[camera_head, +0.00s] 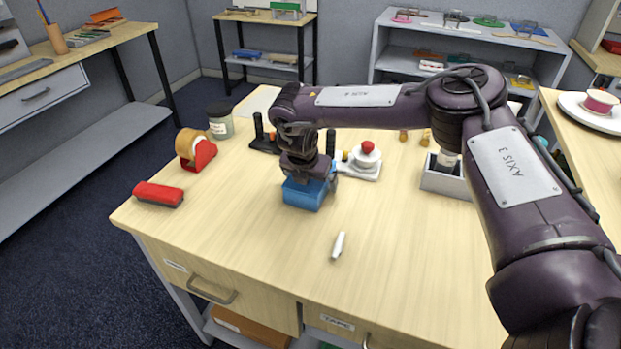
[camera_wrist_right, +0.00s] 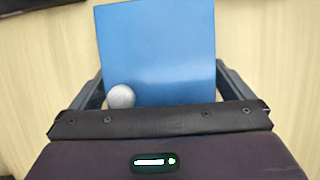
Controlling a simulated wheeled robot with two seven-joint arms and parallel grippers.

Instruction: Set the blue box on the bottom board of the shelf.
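The blue box (camera_head: 305,194) is at the middle of the wooden table (camera_head: 400,250), apparently resting on it. My right gripper (camera_head: 308,178) is over it, pointing down. In the right wrist view the blue box (camera_wrist_right: 160,50) fills the space between the two fingers (camera_wrist_right: 160,85), one along each side; whether they press on it cannot be told. A round silver knob (camera_wrist_right: 121,96) shows at the box's near left corner. A grey shelf unit (camera_head: 384,48) with an upper and a lower board stands at the back right, with things on both boards. My left gripper is not in view.
A red-capped button unit (camera_head: 365,160) and a black stand (camera_head: 264,142) are close behind the box. A white marker (camera_head: 338,246) lies in front. A tape dispenser (camera_head: 196,150), jar (camera_head: 220,121) and red block (camera_head: 158,194) are left. A grey tray (camera_head: 445,183) is right.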

